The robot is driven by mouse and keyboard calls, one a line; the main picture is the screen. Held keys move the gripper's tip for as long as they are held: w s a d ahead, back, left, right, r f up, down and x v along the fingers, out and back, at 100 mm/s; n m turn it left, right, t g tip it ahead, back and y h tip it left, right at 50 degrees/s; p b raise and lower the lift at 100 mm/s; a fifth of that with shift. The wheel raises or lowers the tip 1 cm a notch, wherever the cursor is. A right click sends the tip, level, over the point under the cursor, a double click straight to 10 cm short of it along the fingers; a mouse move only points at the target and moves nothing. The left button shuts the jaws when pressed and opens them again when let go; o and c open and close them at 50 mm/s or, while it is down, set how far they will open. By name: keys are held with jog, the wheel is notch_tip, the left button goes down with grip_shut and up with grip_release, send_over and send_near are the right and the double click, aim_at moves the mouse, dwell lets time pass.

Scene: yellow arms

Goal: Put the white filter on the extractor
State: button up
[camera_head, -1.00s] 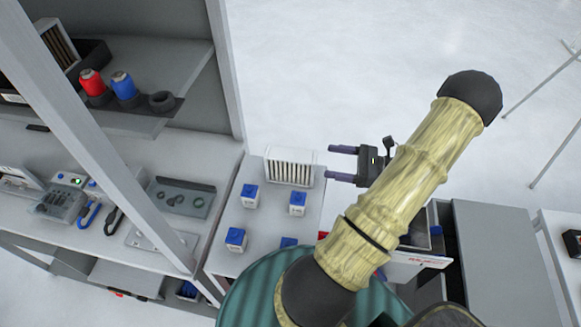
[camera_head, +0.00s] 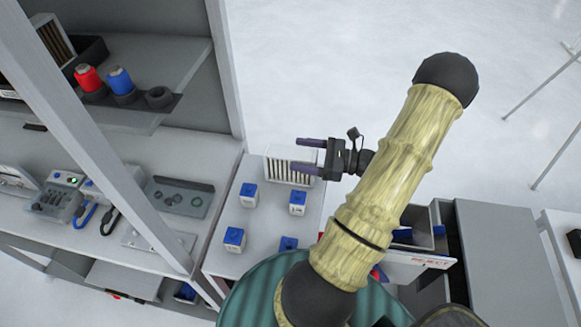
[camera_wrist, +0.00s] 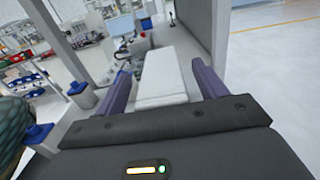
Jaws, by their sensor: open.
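The white filter (camera_head: 279,172), a box with a pleated front, stands at the far edge of the small grey table in the head view. My gripper (camera_head: 296,156) is open, with its two purple fingers reaching over the filter in that picture. In the wrist view the white filter (camera_wrist: 163,75) shows between the two fingers, with space on both sides. I see no grip on it. A similar pleated white unit (camera_head: 53,42) sits by a black tray on the upper left shelf; I cannot tell whether this is the extractor.
Several blue-capped white bottles (camera_head: 248,194) stand on the small table in front of the filter. A grey shelf post (camera_head: 90,130) rises at left. Red (camera_head: 88,78) and blue (camera_head: 119,81) spools stand on the shelf. Open floor lies beyond the table.

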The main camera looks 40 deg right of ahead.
jog(key=shift+w+a, duration=0.4)
jog(key=shift+w, duration=0.1)
jog(key=shift+c, duration=0.2)
grip_shut()
notch_tip(320, 180, up, 10)
jog(key=shift+b, duration=0.4)
dwell(0.7)
